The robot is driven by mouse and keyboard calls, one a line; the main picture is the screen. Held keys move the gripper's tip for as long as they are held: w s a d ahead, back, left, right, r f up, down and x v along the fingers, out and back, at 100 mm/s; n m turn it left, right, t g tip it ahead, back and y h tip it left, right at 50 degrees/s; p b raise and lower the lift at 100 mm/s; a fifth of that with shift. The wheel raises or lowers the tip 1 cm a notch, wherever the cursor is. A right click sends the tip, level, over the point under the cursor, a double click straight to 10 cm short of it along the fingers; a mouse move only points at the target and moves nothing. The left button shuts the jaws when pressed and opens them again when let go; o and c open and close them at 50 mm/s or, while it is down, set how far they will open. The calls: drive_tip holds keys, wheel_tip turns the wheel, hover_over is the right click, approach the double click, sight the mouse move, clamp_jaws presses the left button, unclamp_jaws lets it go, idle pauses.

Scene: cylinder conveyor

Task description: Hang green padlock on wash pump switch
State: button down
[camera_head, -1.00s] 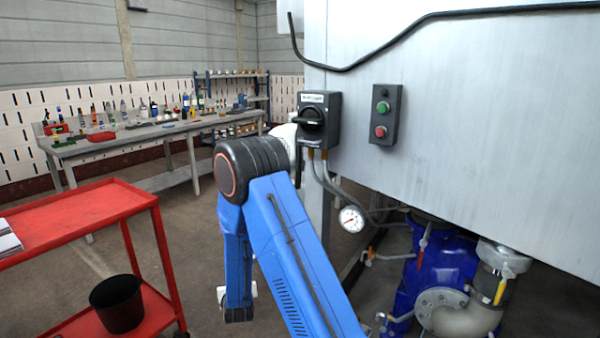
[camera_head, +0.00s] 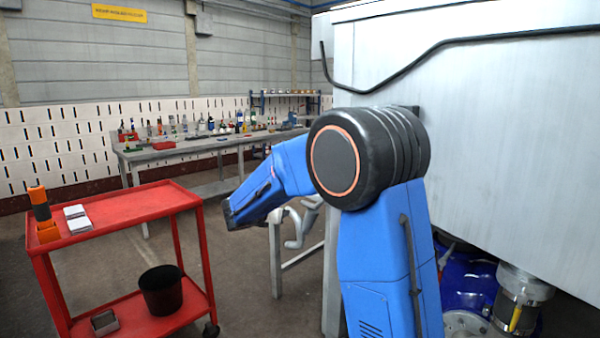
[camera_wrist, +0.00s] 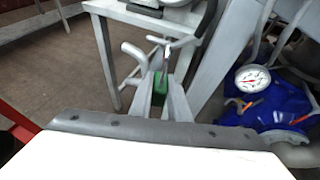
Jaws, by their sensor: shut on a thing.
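In the wrist view my gripper (camera_wrist: 163,92) is shut on the green padlock (camera_wrist: 158,82), whose green body shows between the fingers. Its metal shackle extends beyond the fingertips toward the top of the picture. In the head view the raised blue arm crosses the middle, and I cannot make out the gripper or padlock there. The wash pump switch is hidden behind the arm in the head view, and I cannot make it out in the wrist view.
A red cart (camera_head: 120,212) with a black bin (camera_head: 161,290) stands left. A workbench (camera_head: 190,143) is behind. The big metal tank (camera_head: 480,120) fills the right, above blue pump equipment (camera_head: 470,280). A pressure gauge (camera_wrist: 252,78) shows in the wrist view. Floor is open between cart and tank.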

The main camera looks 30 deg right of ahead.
drive_tip(key=s+r+m+g+h, duration=0.1)
drive_tip(key=s+r+m+g, duration=0.1)
drive_tip(key=s+r, duration=0.5)
drive_tip(key=s+r+m+g+h, duration=0.1)
drive_tip(key=s+r+g, duration=0.1)
drive_tip(key=s+r, duration=0.5)
wheel_tip(320, 180, up, 5)
drive_tip(key=shift+d+m, duration=0.4)
drive_tip(key=shift+d, duration=0.05)
drive_tip(key=shift+s+a, duration=0.1)
drive_tip(key=shift+a, duration=0.05)
drive_tip(key=w+d, duration=0.3)
drive_tip(key=d, duration=0.6)
drive_tip(key=shift+w+d, duration=0.2)
drive_tip(key=shift+d, duration=0.05)
drive_tip(key=shift+w+d, duration=0.3)
drive_tip(key=shift+d, duration=0.55)
drive_tip(key=shift+w+d, duration=0.3)
drive_tip(key=shift+d, duration=0.5)
drive_tip(key=shift+w+d+r, duration=0.15)
drive_tip(key=shift+d+r, duration=0.1)
drive_tip(key=shift+d, duration=0.1)
idle(1.0)
drive_tip(key=shift+f, duration=0.45)
